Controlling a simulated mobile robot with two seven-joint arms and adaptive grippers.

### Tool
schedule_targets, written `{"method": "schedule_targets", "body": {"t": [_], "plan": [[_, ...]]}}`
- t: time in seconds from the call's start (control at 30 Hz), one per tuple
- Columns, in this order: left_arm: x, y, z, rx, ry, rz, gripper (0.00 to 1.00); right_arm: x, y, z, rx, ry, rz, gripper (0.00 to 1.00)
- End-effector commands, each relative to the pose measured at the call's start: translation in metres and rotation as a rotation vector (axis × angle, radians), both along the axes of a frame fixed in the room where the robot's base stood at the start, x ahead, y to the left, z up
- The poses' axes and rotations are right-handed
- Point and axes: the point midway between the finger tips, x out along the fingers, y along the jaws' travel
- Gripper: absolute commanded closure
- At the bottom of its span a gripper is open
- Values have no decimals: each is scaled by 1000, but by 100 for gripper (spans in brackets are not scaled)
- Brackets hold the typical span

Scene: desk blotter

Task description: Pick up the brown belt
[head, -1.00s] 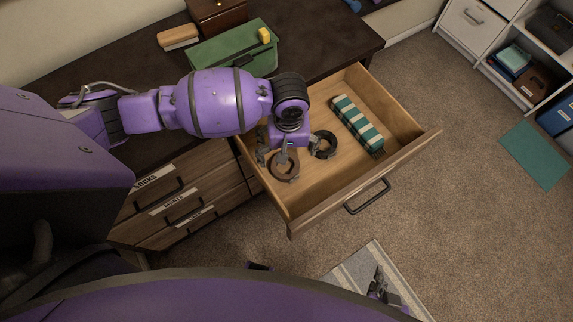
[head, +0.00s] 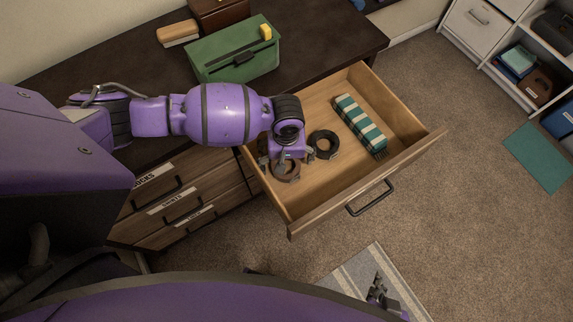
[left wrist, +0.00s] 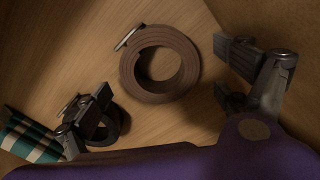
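The brown belt (head: 287,178) lies coiled on the floor of the open drawer, near its left front. The left wrist view shows it as a brown ring (left wrist: 184,72) with a metal buckle at its upper left. My left gripper (left wrist: 166,84) is open over it, one finger on each side, apart from the coil. In the head view my left gripper (head: 286,163) partly covers the belt. My right gripper (head: 377,288) is low in the head view, over the striped rug, away from the drawer; its fingers are too small to judge.
A coiled black belt (head: 336,150) lies just right of the brown one, close to a left finger. A green-and-cream striped cloth (head: 358,122) lies farther right in the drawer (head: 372,185). A green box (head: 240,62) stands on the dark desk top (head: 325,38).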

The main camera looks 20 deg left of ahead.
Motion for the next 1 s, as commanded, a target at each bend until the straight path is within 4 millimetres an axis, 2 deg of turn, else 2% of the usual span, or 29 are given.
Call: {"method": "schedule_targets", "body": {"t": [0.03,0.3,0.37,0.6,0.73,0.87,1.0], "plan": [[0,0,0,0,0,0,18,0,0,0,0,-1,0,100],[0,0,0,0,0,0,53,1,0,0,0,-2,0,100],[0,0,0,0,0,0,59,1,0,0,-1,-2,-1,100],[0,0,1,0,0,0,59,0,0,-1,-1,0,-1,100],[0,0,8,0,-1,0,59,0,0,1,0,-1,-1,100],[1,0,25,-1,-3,1,59,3,0,4,1,-6,-2,100],[1,-1,53,-4,-5,0,59,7,0,11,2,-16,-3,100]]}}
